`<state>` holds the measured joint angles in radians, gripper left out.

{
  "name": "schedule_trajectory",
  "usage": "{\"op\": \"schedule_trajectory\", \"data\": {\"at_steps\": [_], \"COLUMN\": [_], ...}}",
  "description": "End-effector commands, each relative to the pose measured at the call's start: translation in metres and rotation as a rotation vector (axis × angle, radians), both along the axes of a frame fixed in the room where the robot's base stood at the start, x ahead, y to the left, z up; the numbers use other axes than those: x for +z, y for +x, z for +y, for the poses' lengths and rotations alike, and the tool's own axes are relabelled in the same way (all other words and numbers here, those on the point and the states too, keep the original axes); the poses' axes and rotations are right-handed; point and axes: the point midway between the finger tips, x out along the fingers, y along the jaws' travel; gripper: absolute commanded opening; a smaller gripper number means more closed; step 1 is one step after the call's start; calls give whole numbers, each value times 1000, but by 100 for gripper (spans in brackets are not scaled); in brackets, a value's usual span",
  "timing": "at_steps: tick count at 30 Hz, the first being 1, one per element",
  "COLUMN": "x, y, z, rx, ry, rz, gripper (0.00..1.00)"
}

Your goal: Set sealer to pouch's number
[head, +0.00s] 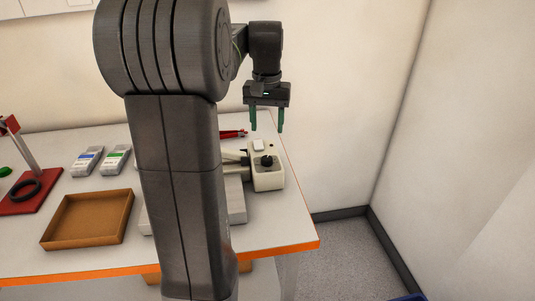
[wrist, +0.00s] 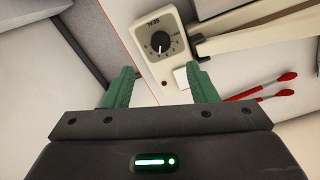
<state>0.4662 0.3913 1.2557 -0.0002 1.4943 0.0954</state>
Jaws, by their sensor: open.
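The sealer (head: 266,178) is a cream box with a long arm at the right end of the table, partly hidden behind my arm. In the wrist view its face (wrist: 142,22) carries a round black dial (wrist: 160,46) with a white pointer line and marks too small to read. A white block (wrist: 181,78) sits beside the dial. My gripper (head: 267,130) is above the sealer, pointing down, open and empty. In the wrist view its green fingers (wrist: 162,88) are apart, and the dial lies ahead of them. I cannot tell which pouch the task means.
Two pouches, one with a blue label (head: 87,162) and one with a green label (head: 115,159), lie on the table (head: 290,243). A brown tray (head: 88,243) and a red stand (head: 28,203) are at left. Red-handled tongs (wrist: 262,91) lie near the sealer. A wall stands behind.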

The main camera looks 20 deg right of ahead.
Motion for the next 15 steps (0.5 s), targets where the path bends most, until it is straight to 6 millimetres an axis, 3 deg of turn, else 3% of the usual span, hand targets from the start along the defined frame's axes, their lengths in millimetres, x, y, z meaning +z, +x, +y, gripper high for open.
{"op": "schedule_trajectory", "data": {"at_steps": [9,15], "x": [-70,-96], "y": [-1,0], "z": [1,0], "rx": [1,1], "ry": [3,1], "rz": [4,2], "gripper": [52,52]}}
